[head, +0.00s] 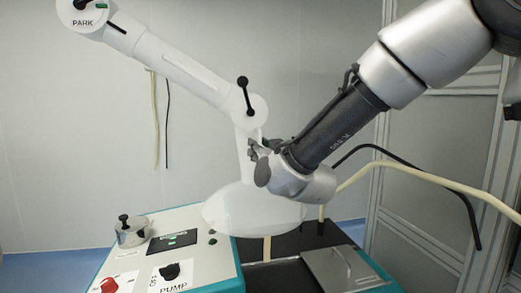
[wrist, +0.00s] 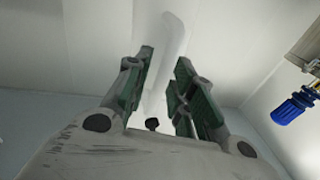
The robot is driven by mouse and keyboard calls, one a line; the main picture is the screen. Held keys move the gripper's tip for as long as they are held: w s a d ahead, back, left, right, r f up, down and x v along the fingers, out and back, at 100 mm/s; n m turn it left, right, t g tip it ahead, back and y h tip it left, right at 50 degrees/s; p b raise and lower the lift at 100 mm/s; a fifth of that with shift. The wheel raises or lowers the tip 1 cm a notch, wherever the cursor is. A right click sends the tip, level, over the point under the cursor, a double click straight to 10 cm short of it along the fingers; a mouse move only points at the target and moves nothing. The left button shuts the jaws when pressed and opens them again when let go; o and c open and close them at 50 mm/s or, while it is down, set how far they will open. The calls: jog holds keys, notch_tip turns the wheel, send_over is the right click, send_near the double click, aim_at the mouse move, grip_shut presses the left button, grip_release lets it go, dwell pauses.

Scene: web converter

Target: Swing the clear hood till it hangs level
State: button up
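The clear hood (head: 250,212), a pale see-through dome, hangs from a white jointed arm (head: 180,68) above the machine, in the middle of the head view. Its rim looks slightly tilted, though the exact angle is hard to tell. A short white stem (head: 243,150) joins the hood to the lower joint (head: 250,108), which has a black lever. My gripper (head: 262,150) is at this stem, just above the hood; my wrist hides part of the hood's right side. In the wrist view my green-padded fingers (wrist: 166,88) stand apart, with a pale bar (wrist: 165,55) showing between and beyond them. Contact is not visible.
Below are a control panel (head: 165,255) with red and black knobs, a metal pot (head: 132,230), and a dark worktop with a metal plate (head: 342,268). A cream hose (head: 420,178) and black cable (head: 440,186) run at right. A blue fitting (wrist: 294,105) shows in the wrist view.

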jog(key=shift+s, duration=0.1)
jog(key=v, duration=1.1)
jog(key=shift+s+d, duration=0.3)
